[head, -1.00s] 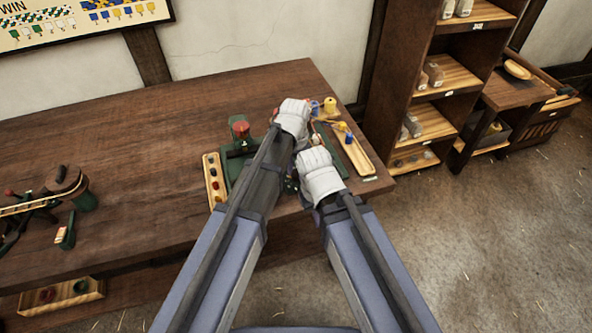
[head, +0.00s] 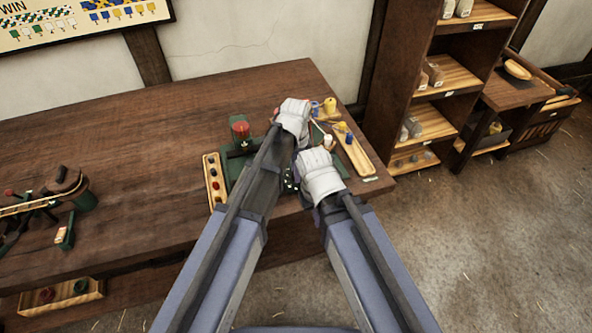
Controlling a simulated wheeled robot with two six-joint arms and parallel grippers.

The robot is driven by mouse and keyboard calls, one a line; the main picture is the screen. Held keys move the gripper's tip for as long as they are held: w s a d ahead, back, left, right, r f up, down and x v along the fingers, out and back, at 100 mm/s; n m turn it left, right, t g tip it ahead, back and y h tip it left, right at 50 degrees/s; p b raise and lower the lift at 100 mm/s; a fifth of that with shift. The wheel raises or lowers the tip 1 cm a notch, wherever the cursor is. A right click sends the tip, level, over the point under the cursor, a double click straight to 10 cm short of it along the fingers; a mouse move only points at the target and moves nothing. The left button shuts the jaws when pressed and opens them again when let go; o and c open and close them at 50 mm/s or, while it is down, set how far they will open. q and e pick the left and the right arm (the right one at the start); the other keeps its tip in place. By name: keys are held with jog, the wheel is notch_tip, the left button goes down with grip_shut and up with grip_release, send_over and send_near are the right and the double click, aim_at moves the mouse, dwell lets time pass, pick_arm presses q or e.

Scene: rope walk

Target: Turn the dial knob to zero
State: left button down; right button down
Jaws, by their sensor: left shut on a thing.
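A dark green device (head: 230,163) with a red-topped post (head: 240,129) stands near the right end of the wooden table. My two arms cover most of it, and I cannot make out the dial knob. My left gripper (head: 290,108) is over the far side of the device. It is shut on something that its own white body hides. My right gripper (head: 317,160) is lower and nearer, over the device's right front. Its fingertips are hidden, so its opening cannot be seen.
A wooden tray of coloured pieces (head: 211,182) lies left of the device. Another tray (head: 359,157) and blue and yellow spools (head: 330,105) are to the right. A green and brown machine (head: 66,185) stands at the far left. The table's middle is clear. Shelves (head: 440,125) stand at right.

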pick_arm(q)
jog(key=shift+m, duration=0.3)
dwell(0.4)
jog(key=c, duration=0.5)
grip_release()
notch_tip(320, 180, up, 8)
jog(key=p, duration=0.8)
jog(key=shift+f, duration=0.1)
